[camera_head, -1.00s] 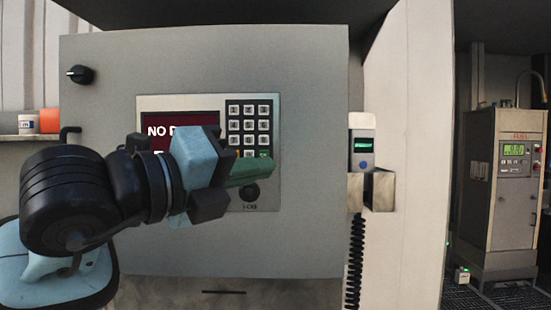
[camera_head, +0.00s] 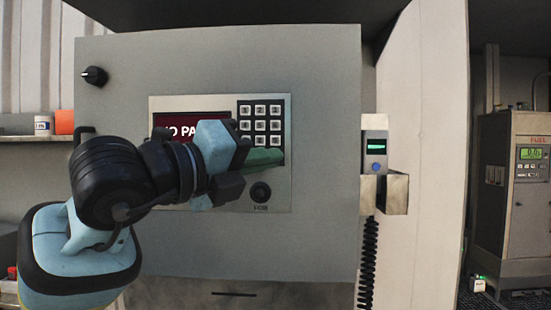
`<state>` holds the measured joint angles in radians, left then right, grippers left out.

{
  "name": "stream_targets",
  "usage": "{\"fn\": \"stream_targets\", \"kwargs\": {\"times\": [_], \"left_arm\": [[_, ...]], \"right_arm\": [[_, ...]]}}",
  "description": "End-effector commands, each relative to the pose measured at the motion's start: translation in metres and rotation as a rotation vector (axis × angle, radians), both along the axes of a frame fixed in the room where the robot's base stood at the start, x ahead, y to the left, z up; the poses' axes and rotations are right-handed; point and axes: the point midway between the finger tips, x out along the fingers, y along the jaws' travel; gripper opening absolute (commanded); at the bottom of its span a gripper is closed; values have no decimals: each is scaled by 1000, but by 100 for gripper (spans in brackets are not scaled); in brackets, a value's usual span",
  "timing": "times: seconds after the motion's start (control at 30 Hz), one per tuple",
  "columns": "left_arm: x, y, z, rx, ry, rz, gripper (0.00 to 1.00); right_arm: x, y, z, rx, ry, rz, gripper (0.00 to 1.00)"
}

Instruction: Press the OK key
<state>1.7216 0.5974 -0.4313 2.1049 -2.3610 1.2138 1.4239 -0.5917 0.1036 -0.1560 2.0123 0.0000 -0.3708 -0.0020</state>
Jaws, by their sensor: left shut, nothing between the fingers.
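The keypad (camera_head: 260,122) with pale square keys on a dark field sits on the grey panel (camera_head: 222,101) of a large grey cabinet. Its upper rows show. Its lowest part is covered by my left gripper, and I cannot make out the OK key. A dark red screen (camera_head: 175,121) beside the keypad shows white letters, partly hidden by the gripper. My left gripper (camera_head: 268,158) is shut and empty, its green fingers pointing right across the keypad's lower edge. I cannot tell whether the fingertips touch a key. My right gripper is not in view.
A round black knob (camera_head: 260,192) is below the keypad. A black dial (camera_head: 94,76) and a handle (camera_head: 84,133) are on the cabinet's left. A small reader with a green display (camera_head: 375,144) and a coiled cord (camera_head: 368,255) are to the right. A fuel unit (camera_head: 513,190) stands far right.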

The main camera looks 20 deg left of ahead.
Motion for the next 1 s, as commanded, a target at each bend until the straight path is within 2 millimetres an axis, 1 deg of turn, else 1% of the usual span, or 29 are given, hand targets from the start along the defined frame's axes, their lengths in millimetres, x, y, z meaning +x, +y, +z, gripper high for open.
{"fn": "stream_targets", "kwargs": {"times": [0.03,0.2,0.4,0.6,1.0], "left_arm": [[7,3,-1,0,2,3,0],[24,7,1,-1,0,1,0],[38,11,1,-2,-1,0,0],[41,12,0,0,-2,0,0],[41,12,0,-1,-1,0,0]], "right_arm": [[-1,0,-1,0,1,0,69],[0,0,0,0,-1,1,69],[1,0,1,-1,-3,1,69],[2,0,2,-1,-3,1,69],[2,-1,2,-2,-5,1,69]]}}
